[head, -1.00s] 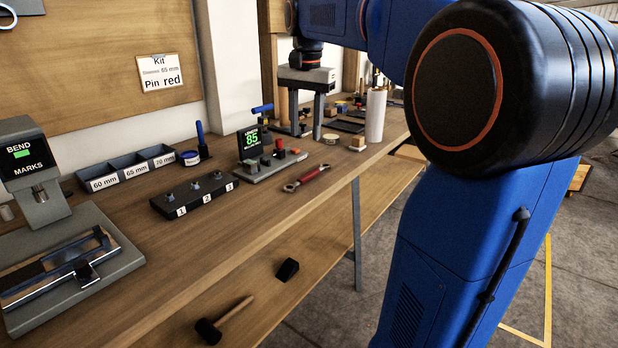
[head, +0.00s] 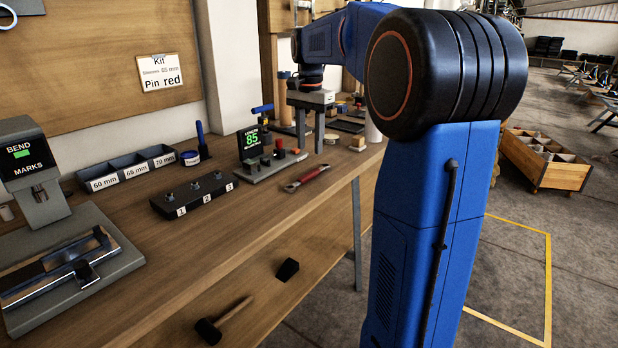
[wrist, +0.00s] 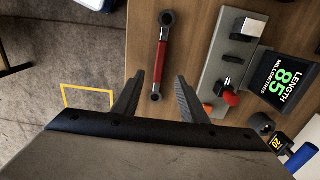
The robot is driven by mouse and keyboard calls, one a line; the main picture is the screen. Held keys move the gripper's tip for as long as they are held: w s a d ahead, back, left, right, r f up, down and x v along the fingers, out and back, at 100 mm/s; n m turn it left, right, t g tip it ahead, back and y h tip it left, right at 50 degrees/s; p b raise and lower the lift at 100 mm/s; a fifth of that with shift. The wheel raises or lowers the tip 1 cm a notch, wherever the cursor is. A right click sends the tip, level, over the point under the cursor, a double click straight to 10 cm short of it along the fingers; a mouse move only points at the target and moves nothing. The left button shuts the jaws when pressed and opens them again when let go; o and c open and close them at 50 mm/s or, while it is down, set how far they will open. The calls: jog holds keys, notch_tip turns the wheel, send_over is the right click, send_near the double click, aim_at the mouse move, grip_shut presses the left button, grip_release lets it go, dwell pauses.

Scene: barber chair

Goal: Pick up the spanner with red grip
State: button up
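The spanner with red grip (head: 308,178) lies flat on the workbench near its front edge, beside the grey length gauge. In the wrist view the spanner (wrist: 162,57) has dark ring ends and a red middle, and nothing holds it. My gripper (wrist: 157,88) is open, its two dark fingers spread. The spanner's near end shows between the fingertips in the picture, with most of the spanner beyond them. The gap in height between fingers and spanner cannot be told.
The length gauge (head: 270,167) with its "85" display stands close to the spanner; its base and red knob are near the right finger in the wrist view. A black block with numbered pegs (head: 193,196) lies to the left. The bench edge is close on the spanner's other side.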

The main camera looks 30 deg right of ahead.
aim_at(309, 173)
jog(key=shift+a+f, duration=0.2)
jog(key=shift+f, duration=4.05)
jog(key=shift+c, duration=0.3)
grip_shut()
